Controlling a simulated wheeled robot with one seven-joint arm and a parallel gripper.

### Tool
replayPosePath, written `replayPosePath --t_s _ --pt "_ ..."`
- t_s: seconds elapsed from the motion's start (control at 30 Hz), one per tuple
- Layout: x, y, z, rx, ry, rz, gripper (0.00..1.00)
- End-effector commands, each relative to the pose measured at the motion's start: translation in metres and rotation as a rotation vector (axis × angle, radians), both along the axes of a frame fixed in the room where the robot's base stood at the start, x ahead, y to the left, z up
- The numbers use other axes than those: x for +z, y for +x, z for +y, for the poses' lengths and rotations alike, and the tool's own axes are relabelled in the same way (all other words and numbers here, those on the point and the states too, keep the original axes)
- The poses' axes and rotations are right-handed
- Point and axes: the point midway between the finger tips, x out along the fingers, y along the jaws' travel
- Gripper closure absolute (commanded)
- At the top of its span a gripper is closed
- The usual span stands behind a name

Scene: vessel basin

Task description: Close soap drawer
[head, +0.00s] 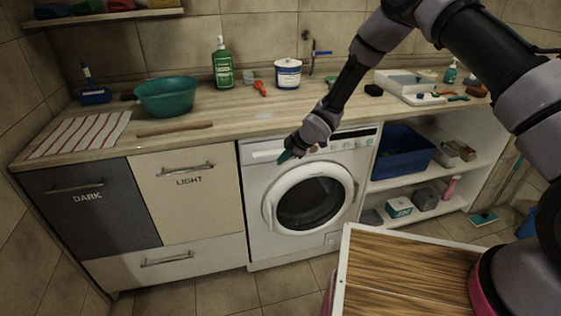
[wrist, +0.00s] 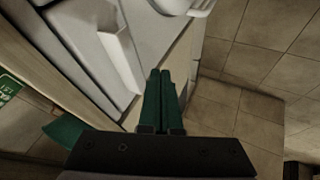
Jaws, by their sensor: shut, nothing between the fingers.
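The white washing machine (head: 246,205) stands under the counter with its round door (head: 308,200) closed. Its soap drawer (head: 262,152) is at the upper left of the front panel. In the wrist view a pale drawer-like front (wrist: 120,58) stands out from the white panel, left of my fingertips; it looks like the soap drawer, partly out, but how far is hard to tell. My gripper (head: 286,157) is in front of the panel, just right of the drawer. Its green fingers (wrist: 162,75) are together and empty. I cannot tell whether they touch the machine.
Dark and light laundry fronts (head: 187,195) are left of the machine. Open shelves with a blue bin (head: 402,155) are at its right. A wood-topped surface (head: 400,275) stands in the right foreground. Tiled floor (head: 222,288) is clear before the machine.

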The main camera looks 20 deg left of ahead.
Motion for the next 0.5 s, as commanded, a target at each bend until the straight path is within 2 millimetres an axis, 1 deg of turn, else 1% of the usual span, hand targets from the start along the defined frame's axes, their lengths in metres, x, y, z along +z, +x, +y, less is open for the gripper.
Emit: replayPosePath --t_s 0.5 --pt "0.058 -0.016 -0.042 0.0 -0.002 0.001 1.0"
